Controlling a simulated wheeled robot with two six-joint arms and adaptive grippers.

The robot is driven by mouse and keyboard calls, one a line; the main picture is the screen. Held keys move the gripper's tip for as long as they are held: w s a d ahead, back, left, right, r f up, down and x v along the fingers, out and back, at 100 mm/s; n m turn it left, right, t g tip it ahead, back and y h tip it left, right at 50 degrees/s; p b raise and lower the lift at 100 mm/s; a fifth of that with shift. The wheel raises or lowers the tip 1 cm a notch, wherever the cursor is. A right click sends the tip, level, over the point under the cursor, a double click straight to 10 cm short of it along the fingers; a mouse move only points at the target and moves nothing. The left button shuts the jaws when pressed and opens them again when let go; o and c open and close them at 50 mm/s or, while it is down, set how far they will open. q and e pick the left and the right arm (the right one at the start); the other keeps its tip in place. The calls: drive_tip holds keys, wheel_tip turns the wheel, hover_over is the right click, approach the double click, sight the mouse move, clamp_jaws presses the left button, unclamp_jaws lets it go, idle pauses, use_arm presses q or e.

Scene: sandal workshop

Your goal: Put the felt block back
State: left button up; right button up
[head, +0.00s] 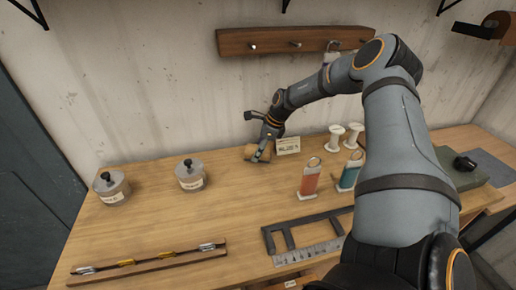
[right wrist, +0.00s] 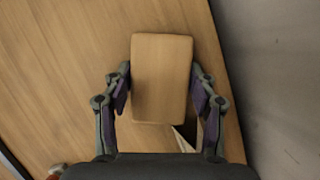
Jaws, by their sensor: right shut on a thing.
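The felt block, a tan block with rounded corners, is between the fingers of my right gripper (head: 262,152). It fills the middle of the right wrist view (right wrist: 162,78), with a finger of my right gripper (right wrist: 162,90) against each side. In the head view the felt block (head: 250,152) is partly hidden by the fingers and is at the back of the bench, just left of a small label card (head: 288,146). I cannot tell whether it touches the bench top. My left gripper is not in view.
The wooden bench (head: 150,225) has two lidded pots (head: 190,175) (head: 111,187) at left and a strip with metal tools (head: 148,260) in front. An orange bottle (head: 309,182), a teal bottle (head: 350,173), white spools (head: 336,137) and a dark metal frame (head: 300,238) are near my right arm. The wall is close behind.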

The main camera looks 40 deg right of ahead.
sight(266, 150)
drive_tip(key=shift+f+b, duration=0.1)
drive_tip(key=shift+b, duration=0.2)
drive_tip(key=o, duration=1.2)
drive_tip(key=shift+o, duration=0.2)
drive_tip(key=shift+r+p, duration=0.4)
drive_tip(key=shift+p, duration=0.05)
drive_tip(key=v, duration=0.8)
drive_tip(key=shift+p, duration=0.4)
drive_tip(key=p+v, duration=0.3)
drive_tip(key=shift+s+d+r, duration=0.1)
drive_tip(key=shift+s+r, duration=0.05)
drive_tip(key=shift+r, duration=0.15)
